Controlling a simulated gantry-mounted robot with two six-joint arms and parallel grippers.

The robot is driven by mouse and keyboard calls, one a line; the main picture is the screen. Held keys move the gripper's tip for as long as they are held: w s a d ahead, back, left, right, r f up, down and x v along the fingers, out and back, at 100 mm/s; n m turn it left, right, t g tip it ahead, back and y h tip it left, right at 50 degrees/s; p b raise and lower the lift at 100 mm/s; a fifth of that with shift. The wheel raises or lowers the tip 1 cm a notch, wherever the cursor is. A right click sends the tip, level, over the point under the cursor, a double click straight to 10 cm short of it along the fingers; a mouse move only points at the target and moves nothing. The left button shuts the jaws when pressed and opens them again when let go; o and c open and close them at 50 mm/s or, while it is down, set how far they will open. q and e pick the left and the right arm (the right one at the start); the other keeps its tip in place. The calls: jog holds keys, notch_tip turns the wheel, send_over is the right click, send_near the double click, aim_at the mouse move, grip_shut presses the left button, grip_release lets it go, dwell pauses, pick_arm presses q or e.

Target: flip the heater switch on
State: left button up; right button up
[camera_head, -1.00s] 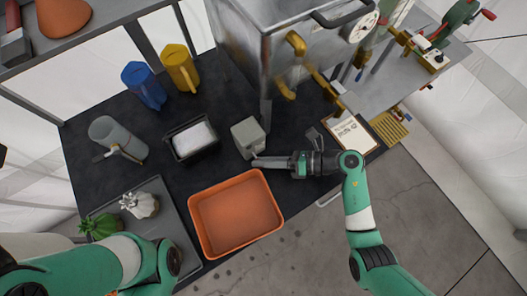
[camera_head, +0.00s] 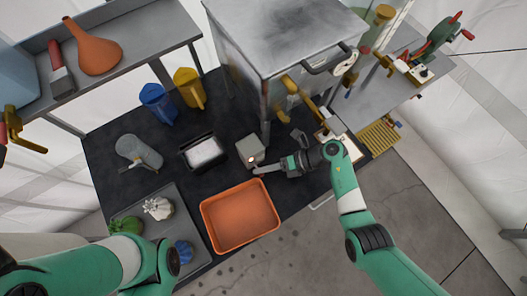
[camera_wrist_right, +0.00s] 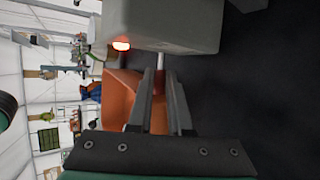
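The heater switch box (camera_head: 250,149) is a small grey block on the dark bench, in front of the metal heater cabinet. A lamp (camera_wrist_right: 121,44) on it glows orange-red in the right wrist view, and a small glow shows in the head view. A pale lever (camera_wrist_right: 161,61) sticks out of the box (camera_wrist_right: 170,22). My right gripper (camera_wrist_right: 161,78) reaches the lever from the right in the head view. Its fingers are close together, with the lever at their tips. Exact contact is hard to see. My left arm shows at bottom left, but its gripper is out of view.
An orange tray (camera_head: 208,226) lies in front of the box. A black bin (camera_head: 184,151) with white contents, a grey jug (camera_head: 138,152), and blue (camera_head: 158,106) and yellow (camera_head: 188,90) pitchers stand left. A clipboard (camera_head: 340,148) lies beyond my right gripper.

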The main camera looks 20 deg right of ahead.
jog(key=shift+o, duration=0.6)
jog(key=shift+r+p, duration=0.3)
jog(key=shift+r, duration=0.25)
jog(key=s+a+r+p, duration=0.2)
jog(key=s+r+p, duration=0.4)
jog(key=s+r, duration=0.6)
jog(key=shift+s+a+p, duration=0.2)
jog(key=shift+s+p, duration=0.2)
jog(key=shift+s, duration=0.5)
